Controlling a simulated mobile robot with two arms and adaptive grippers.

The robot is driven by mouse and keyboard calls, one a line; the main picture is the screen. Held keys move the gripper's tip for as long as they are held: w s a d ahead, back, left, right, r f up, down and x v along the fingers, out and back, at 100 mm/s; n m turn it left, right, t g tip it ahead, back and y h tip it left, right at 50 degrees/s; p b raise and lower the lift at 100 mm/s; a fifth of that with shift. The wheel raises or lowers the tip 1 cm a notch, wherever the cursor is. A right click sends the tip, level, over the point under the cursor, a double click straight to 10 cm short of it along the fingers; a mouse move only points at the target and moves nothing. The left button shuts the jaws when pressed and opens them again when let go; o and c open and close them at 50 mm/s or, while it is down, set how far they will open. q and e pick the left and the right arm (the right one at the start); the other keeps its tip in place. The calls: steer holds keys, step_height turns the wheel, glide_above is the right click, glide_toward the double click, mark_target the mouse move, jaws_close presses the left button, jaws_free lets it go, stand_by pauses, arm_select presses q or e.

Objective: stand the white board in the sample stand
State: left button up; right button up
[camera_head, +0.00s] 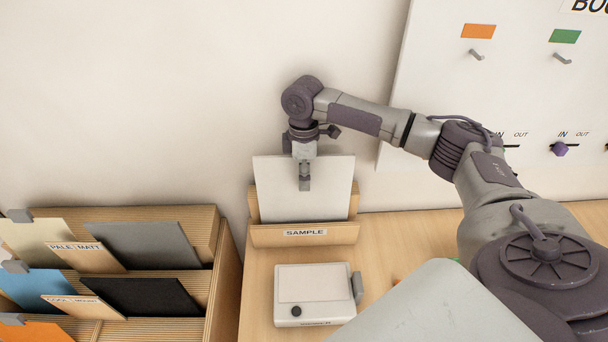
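The white board (273,188) stands in the wooden sample stand (263,238), leaning slightly back, its lower edge hidden behind the front lip labelled SAMPLE. My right gripper (304,177) points down at the middle of the board's top edge. One finger shows in front of the board's face; the other finger is hidden, so I cannot tell whether they press on the board or stand a little apart. My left gripper is not in view.
A wooden rack (226,272) with several coloured boards and labelled dividers stands at the left. A small white box (320,283) with a black knob sits in front of the stand. A wall panel (430,75) with hooks hangs at upper right.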

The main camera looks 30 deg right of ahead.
steer(key=r, duration=0.8)
steer(key=w+r, duration=0.1)
steer(key=r, duration=0.3)
steer(key=shift+d, duration=0.3)
